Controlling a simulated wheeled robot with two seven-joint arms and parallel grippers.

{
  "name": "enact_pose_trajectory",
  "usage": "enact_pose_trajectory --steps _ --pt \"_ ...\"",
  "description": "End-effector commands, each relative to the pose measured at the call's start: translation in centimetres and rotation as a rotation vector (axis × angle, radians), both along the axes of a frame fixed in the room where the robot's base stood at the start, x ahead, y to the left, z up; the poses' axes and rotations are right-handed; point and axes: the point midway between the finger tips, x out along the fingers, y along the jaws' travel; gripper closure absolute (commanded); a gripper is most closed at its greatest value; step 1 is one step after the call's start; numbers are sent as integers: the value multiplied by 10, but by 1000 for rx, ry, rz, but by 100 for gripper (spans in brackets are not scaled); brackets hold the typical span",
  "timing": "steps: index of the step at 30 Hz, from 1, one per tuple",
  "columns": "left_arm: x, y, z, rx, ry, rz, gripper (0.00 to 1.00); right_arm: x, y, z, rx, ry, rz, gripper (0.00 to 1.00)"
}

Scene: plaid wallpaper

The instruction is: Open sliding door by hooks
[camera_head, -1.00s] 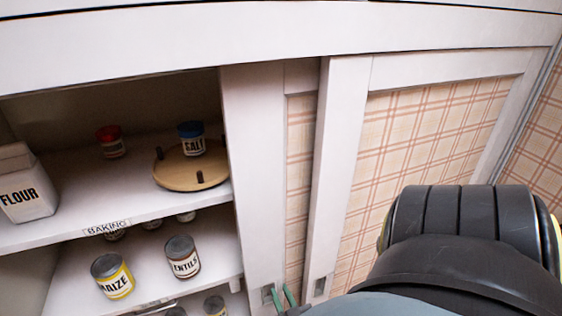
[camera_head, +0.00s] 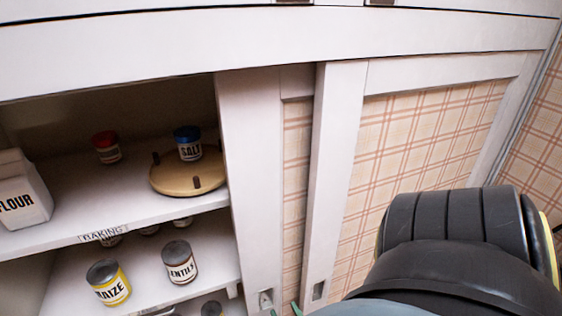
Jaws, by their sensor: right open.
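The cupboard has two white-framed sliding doors with plaid panels. The front door (camera_head: 335,170) covers the right side and overlaps the rear door (camera_head: 252,170), whose left stile borders an open bay on the left. A small recessed metal hook (camera_head: 265,299) sits low on the rear door's stile. A similar recess (camera_head: 319,290) sits low on the front door's stile. My right gripper (camera_head: 284,311) shows only as green fingertips at the bottom edge, open, between the two recesses. Whether it touches a door cannot be told. My left gripper is out of view.
The open bay holds a flour canister (camera_head: 22,190), a red-lidded jar (camera_head: 107,147), a salt jar (camera_head: 188,143) on a round wooden tray (camera_head: 180,180), and tins of maize (camera_head: 108,283) and lentils (camera_head: 180,262) below. My dark arm fills the lower right.

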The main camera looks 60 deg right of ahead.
Motion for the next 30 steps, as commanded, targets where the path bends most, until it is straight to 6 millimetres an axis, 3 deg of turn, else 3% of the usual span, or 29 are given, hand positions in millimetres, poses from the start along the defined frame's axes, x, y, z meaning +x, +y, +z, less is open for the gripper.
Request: enact_pose_trajectory --steps 6,12,30 --pt "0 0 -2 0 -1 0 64 -42 29 -1 2 4 -1 58" --pt "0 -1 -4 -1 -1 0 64 -65 46 -1 0 2 0 58" --pt "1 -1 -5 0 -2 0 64 -72 51 0 -1 1 0 58"
